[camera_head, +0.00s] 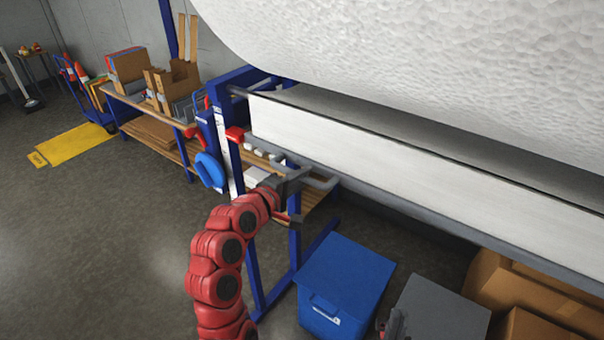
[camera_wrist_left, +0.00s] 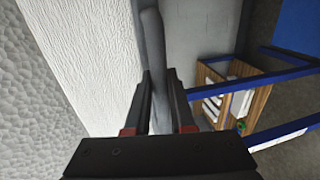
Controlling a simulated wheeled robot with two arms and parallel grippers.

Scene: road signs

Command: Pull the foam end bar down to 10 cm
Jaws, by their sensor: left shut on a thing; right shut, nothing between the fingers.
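The foam end bar (camera_head: 420,217) is a long grey bar along the lower edge of a hanging white foam sheet (camera_head: 400,165). A grey bent handle (camera_head: 325,184) shows at the bar's left end. My left gripper (camera_head: 298,184) is at that end and shut on the bar. In the left wrist view the grey bar (camera_wrist_left: 153,50) runs between the fingers of my left gripper (camera_wrist_left: 160,108), beside the white foam. The fingers hide part of the bar. Only a small part of my right gripper (camera_head: 394,324) shows, at the bottom edge, shut and apart from the bar.
A huge foam roll (camera_head: 430,60) hangs above. A blue frame post (camera_head: 232,150) stands left of the bar. A blue bin (camera_head: 345,275), a grey box (camera_head: 437,308) and cardboard boxes (camera_head: 530,290) stand below.

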